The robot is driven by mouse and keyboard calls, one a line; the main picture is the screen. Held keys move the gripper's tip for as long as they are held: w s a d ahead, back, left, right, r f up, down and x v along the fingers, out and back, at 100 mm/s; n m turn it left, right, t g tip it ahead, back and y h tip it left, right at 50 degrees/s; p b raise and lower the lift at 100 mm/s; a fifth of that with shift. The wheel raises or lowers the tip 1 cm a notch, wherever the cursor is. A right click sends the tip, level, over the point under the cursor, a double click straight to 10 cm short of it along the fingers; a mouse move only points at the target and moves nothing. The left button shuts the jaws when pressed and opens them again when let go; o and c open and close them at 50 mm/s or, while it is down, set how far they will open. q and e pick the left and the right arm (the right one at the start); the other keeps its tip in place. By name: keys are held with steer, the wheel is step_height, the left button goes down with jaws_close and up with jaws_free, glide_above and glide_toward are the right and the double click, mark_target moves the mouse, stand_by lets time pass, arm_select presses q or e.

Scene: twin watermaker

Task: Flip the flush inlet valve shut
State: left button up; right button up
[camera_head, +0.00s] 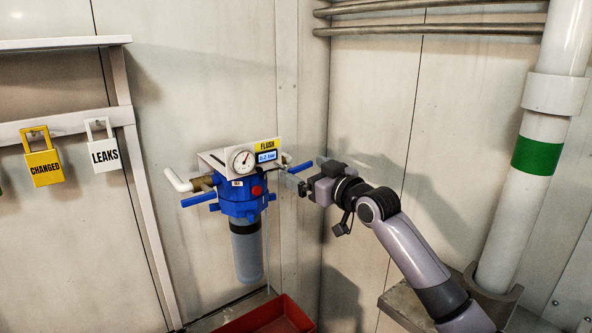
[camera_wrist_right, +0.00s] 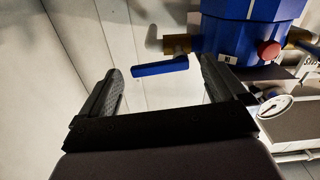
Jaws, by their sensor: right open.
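A blue filter housing (camera_head: 238,198) with a clear grey bowl hangs on the wall under a FLUSH label (camera_head: 267,145). A blue valve handle (camera_head: 300,167) sticks out from its right side, and another blue handle (camera_head: 198,200) from its left. No label shows which one is the inlet valve. My right gripper (camera_head: 303,188) is open and empty, just right of the housing by the right handle. In the right wrist view, that blue handle (camera_wrist_right: 160,68), on a brass fitting (camera_wrist_right: 183,43), appears between the open fingers (camera_wrist_right: 163,88); contact cannot be told. My left gripper is out of view.
A round gauge (camera_head: 243,161) and a small blue display (camera_head: 267,157) sit above the housing. A red button (camera_head: 257,190) is on its front. A red bin (camera_head: 270,318) stands below. A white pipe (camera_head: 541,130) rises at right.

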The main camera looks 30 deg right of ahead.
steer(key=shift+w, duration=0.35)
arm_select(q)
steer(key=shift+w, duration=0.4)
arm_select(e)
steer(key=shift+s, duration=0.1)
steer(key=shift+c, duration=1.2)
steer(key=c, duration=0.8)
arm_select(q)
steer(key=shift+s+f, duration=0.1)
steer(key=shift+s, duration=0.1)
arm_select(e)
steer(key=shift+r, duration=0.1)
